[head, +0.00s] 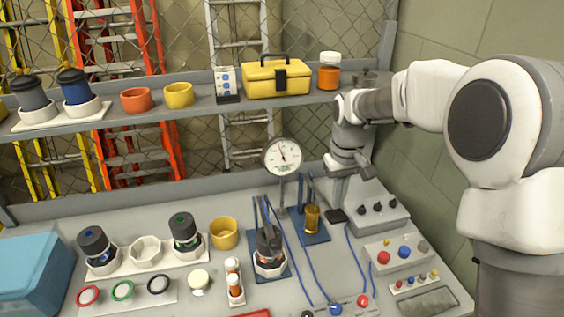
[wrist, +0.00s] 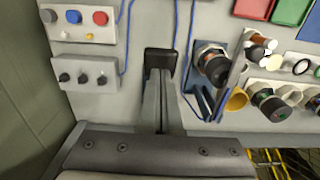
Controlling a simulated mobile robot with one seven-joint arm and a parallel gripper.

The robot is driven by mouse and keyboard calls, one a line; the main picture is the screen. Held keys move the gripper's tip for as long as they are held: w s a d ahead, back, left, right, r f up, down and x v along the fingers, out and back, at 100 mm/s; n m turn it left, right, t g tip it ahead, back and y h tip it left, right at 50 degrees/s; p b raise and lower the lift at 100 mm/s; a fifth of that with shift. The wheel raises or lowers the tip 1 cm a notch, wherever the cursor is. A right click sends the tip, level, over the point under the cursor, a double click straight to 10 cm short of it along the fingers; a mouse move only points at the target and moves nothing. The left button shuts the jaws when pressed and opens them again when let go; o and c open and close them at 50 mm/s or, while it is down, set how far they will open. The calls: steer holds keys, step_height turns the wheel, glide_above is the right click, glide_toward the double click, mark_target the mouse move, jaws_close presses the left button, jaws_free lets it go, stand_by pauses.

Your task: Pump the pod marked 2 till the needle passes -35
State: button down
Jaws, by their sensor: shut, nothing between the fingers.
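The round white gauge (head: 282,156) stands on a post at the back of the bench; its dark needle points roughly upward, its numbers too small to read. A dark pod (head: 269,243) sits in a white holder on a blue base, with blue hoses beside it; it also shows in the wrist view (wrist: 212,65). Two more dark-capped pods, one blue-marked (head: 92,243) and one green-marked (head: 185,229), stand in a white rack. No number 2 is legible. My gripper (head: 337,214) is shut and empty over the bench, right of the amber cylinder (head: 312,218); its black tips show in the wrist view (wrist: 160,62).
A three-knob box (head: 378,208) stands right of my gripper, with a button panel (head: 400,254) in front of it. Blue hoses run to blue (head: 336,307) and red (head: 363,300) fittings. A yellow cup (head: 224,233) and blue bin (head: 35,272) are left. The shelf (head: 205,105) spans behind.

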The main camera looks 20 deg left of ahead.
step_height(320, 180, down, 13)
steer(key=b, duration=0.8)
step_height(320, 180, up, 13)
steer(key=p, duration=0.9)
steer(key=shift+r, duration=0.1)
